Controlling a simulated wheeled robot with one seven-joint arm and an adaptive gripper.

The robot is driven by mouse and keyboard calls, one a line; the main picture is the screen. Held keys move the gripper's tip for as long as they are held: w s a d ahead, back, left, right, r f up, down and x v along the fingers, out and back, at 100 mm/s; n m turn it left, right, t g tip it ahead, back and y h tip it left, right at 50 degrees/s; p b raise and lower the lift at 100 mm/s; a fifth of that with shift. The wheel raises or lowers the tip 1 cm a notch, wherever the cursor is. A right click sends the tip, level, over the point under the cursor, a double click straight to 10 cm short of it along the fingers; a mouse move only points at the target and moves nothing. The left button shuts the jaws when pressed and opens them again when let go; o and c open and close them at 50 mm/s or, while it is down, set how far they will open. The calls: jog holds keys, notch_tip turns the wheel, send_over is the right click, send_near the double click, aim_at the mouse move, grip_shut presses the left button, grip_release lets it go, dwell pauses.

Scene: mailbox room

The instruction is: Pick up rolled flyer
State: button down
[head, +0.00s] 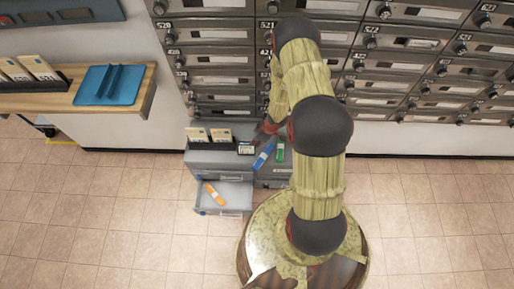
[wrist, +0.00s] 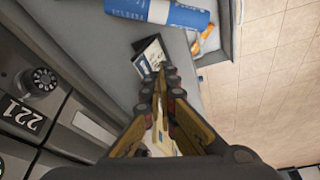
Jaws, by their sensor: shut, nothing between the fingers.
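I cannot tell which is the flyer. The blue roll (wrist: 160,11) crosses the top of the wrist view, and part of the orange roll (wrist: 206,38) shows beyond it. My gripper (wrist: 165,78) is shut and empty, with its fingertips near a small dark-framed card (wrist: 150,57), apart from the blue roll. In the head view my arm mostly hides the gripper.
The open drawer (head: 236,209) juts out from the cabinet (head: 203,157). Envelope holders (head: 210,137) stand on the cabinet. A wall of mailboxes (head: 215,58) rises behind it. A wooden counter (head: 140,92) with a blue tray (head: 95,87) is at left. Floor in front is clear.

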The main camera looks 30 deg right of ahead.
aim_at(262, 153)
jog(key=b+x, duration=0.4)
jog(key=x, duration=0.6)
jog(key=shift+s+d+f, duration=0.1)
jog(key=shift+s+f, duration=0.05)
jog(key=shift+s+d+r+b, duration=0.25)
jog(key=shift+s+d+b, duration=0.1)
jog(key=shift+s+d, duration=0.8)
jog(key=shift+s, duration=0.35)
jog(key=shift+s+r, duration=0.1)
jog(key=shift+s+d+p, duration=0.4)
jog(key=shift+s+d, duration=0.25)
jog(key=shift+s, duration=0.1)
jog(key=shift+w+a, duration=0.1)
jog(key=shift+a, duration=0.05)
